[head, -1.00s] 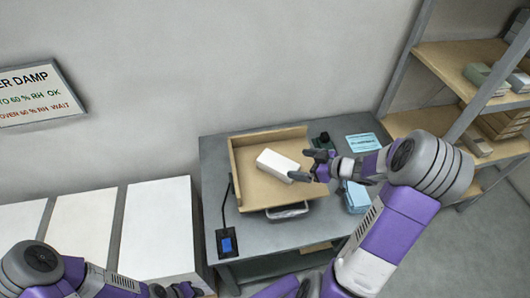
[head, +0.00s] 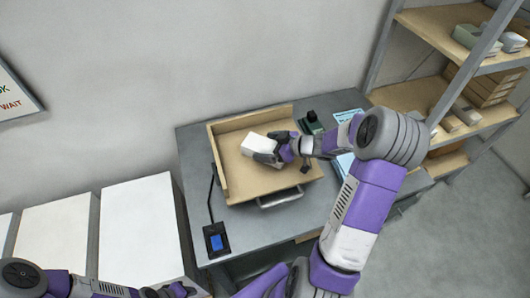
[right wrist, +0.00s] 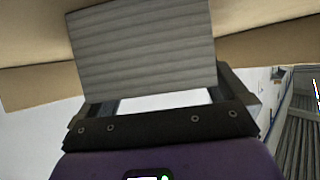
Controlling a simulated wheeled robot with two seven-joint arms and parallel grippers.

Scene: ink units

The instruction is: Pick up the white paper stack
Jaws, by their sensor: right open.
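The white paper stack (head: 257,142) lies in the shallow wooden tray (head: 238,187) on the grey bench. In the right wrist view the layered edge of the stack (right wrist: 145,48) fills the space ahead of the palm, between the fingers. My right gripper (head: 271,148) is open at the stack's right end, with its fingers around that end and hiding part of it. Contact cannot be told. My left gripper (head: 178,291) is low at the left edge of the bench, away from the stack, partly cut off, its jaws unclear.
A small device with a blue screen (head: 217,241) stands at the bench's front left. A dark green object (head: 311,123) and a light blue sheet (head: 347,115) lie behind my right forearm. White cabinets (head: 140,225) stand left; shelves (head: 455,115) with boxes stand right.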

